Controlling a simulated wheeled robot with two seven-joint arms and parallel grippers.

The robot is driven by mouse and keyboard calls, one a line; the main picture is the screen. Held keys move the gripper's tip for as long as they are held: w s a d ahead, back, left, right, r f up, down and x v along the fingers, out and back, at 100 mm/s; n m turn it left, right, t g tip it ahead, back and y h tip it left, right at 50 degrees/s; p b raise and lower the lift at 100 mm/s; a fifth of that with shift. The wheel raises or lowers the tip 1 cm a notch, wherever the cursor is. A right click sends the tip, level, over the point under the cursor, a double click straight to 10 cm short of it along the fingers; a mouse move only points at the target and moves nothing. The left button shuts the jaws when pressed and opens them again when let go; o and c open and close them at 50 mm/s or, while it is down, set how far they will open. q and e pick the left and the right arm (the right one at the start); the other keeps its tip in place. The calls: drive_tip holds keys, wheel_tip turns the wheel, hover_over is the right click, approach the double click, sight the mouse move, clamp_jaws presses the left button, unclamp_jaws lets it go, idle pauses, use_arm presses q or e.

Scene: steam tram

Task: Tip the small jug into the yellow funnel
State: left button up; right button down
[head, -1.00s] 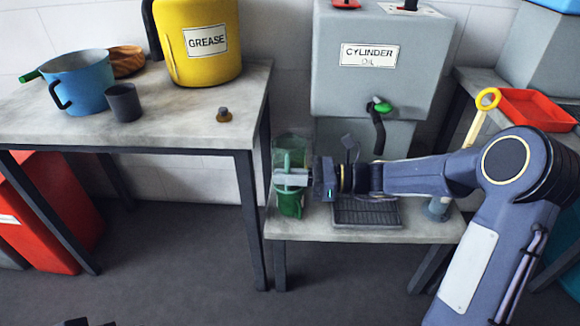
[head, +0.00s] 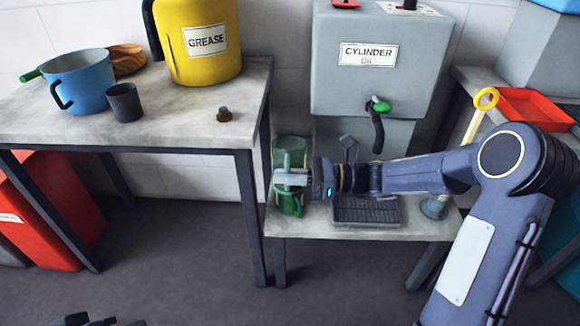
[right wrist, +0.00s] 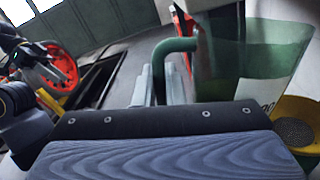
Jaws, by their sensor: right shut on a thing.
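The small jug (head: 291,149) is see-through green with a green handle, at the left end of the low bench in the head view. My right gripper (head: 291,177) is shut on its handle. The jug looks about upright; I cannot tell whether it touches the bench. The right wrist view shows the handle (right wrist: 178,46) between the fingers and the clear jug wall (right wrist: 275,60) at right. A yellow round rim around a dark mesh disc, probably the yellow funnel (right wrist: 310,108), shows at its right edge. My left gripper (head: 100,321) barely shows at the bottom edge; its jaws are unclear.
A grey cylinder oil tank (head: 335,85) with a green-tipped tap stands behind the low bench (head: 400,233), above a dark drip grate (head: 366,211). The left table (head: 175,122) holds a yellow grease can (head: 205,68), blue jug (head: 80,85) and grey cup (head: 124,102).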

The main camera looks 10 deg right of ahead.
drive_tip(key=shift+f+m+p, duration=0.3)
drive_tip(key=shift+m+p, duration=0.1)
drive_tip(key=shift+p, duration=0.15)
drive_tip(key=shift+f, duration=0.3)
idle(0.5)
drive_tip(key=shift+f+m+p, duration=0.2)
drive_tip(key=shift+m+p, duration=0.2)
drive_tip(key=shift+p, duration=0.2)
drive_tip(key=shift+f, duration=0.3)
